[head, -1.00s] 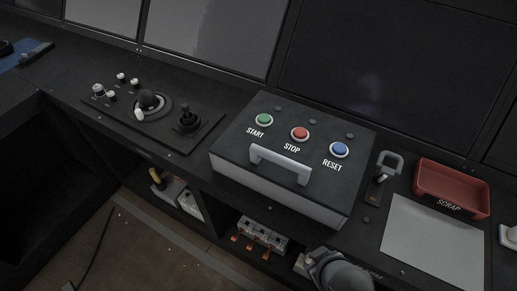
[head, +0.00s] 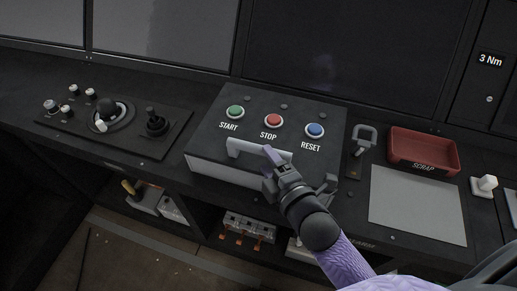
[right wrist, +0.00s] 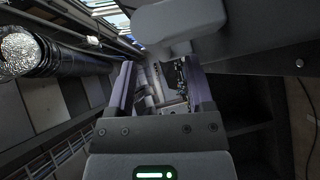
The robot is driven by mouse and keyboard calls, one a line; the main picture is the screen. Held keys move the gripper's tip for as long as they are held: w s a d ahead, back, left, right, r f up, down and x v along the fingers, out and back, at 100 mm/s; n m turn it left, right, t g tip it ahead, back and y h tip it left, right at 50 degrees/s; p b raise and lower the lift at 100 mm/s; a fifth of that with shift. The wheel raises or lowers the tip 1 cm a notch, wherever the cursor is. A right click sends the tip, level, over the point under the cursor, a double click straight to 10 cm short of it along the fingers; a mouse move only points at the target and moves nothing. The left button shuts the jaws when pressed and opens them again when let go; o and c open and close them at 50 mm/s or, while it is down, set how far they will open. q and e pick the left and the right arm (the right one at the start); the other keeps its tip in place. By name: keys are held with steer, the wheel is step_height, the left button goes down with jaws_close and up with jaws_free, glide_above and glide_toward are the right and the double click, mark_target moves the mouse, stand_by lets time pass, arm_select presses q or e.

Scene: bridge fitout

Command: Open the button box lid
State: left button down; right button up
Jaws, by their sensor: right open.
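The button box (head: 205,155) sits on the console, dark on top with pale grey sides. Its lid is shut and carries green START, red STOP and blue RESET buttons. A pale grey handle (head: 240,147) stands at the lid's front edge. My right gripper (head: 283,165) is open and empty at the handle's right end, partly hiding it. I cannot tell whether it touches. In the right wrist view, a pale rounded bar (right wrist: 178,20), apparently the handle, lies just beyond the open fingers (right wrist: 160,88), not between them. My left gripper is out of view.
Right of the box are a padlock-like latch (head: 362,140), a red SCRAP tray (head: 422,150) and a grey mat (head: 417,205). A joystick panel (head: 115,125) is to the left. Screens stand behind; open shelves (head: 247,232) lie below the front edge.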

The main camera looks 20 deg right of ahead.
mark_target(262, 154)
steer(key=x, duration=0.4)
steer(key=shift+w+b, duration=0.35)
steer(key=shift+b, duration=0.05)
jaws_close()
stand_by(1.0)
